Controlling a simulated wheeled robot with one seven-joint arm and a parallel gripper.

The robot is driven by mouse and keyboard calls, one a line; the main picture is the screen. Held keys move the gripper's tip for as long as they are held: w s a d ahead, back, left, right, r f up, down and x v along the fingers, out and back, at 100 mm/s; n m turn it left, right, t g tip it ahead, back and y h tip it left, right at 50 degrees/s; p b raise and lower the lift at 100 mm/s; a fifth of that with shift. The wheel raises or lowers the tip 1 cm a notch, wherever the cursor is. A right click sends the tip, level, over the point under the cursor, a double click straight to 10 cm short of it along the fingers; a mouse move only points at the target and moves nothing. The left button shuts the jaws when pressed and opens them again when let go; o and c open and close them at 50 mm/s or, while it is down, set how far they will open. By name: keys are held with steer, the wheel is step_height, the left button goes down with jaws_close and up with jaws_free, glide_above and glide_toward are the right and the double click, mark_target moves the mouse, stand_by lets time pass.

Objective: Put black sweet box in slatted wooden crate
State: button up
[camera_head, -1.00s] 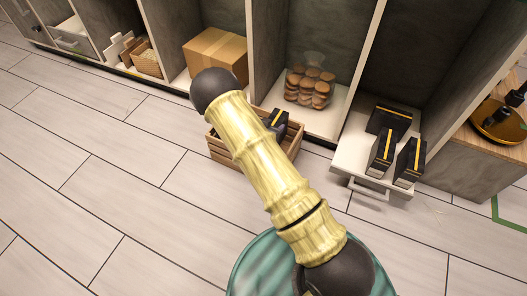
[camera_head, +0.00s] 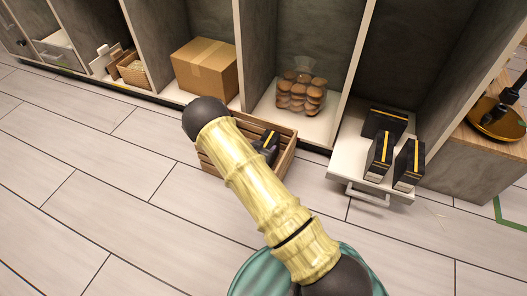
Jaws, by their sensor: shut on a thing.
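A black sweet box (camera_head: 267,137) with a yellow stripe shows just right of my bamboo-patterned arm, over the inside of the slatted wooden crate (camera_head: 285,161). My gripper (camera_head: 270,151) is a small dark shape at that box, shut on it and mostly hidden by the arm. I cannot tell whether the box touches the crate floor. The crate stands on the floor in front of the shelving, and the arm covers its left and middle parts. More black boxes with yellow stripes (camera_head: 379,156) stand on a white pulled-out drawer to the right.
A jar of round biscuits (camera_head: 301,92) and a cardboard box (camera_head: 204,68) stand in the shelf bays behind the crate. The white drawer (camera_head: 343,169) with its handle juts out to the right. A wooden counter (camera_head: 475,148) is at far right. The tiled floor at left is clear.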

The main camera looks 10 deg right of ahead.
steer(key=shift+f, duration=0.6)
steer(key=shift+f, duration=0.15)
steer(key=o, duration=1.6)
steer(key=shift+c, duration=0.2)
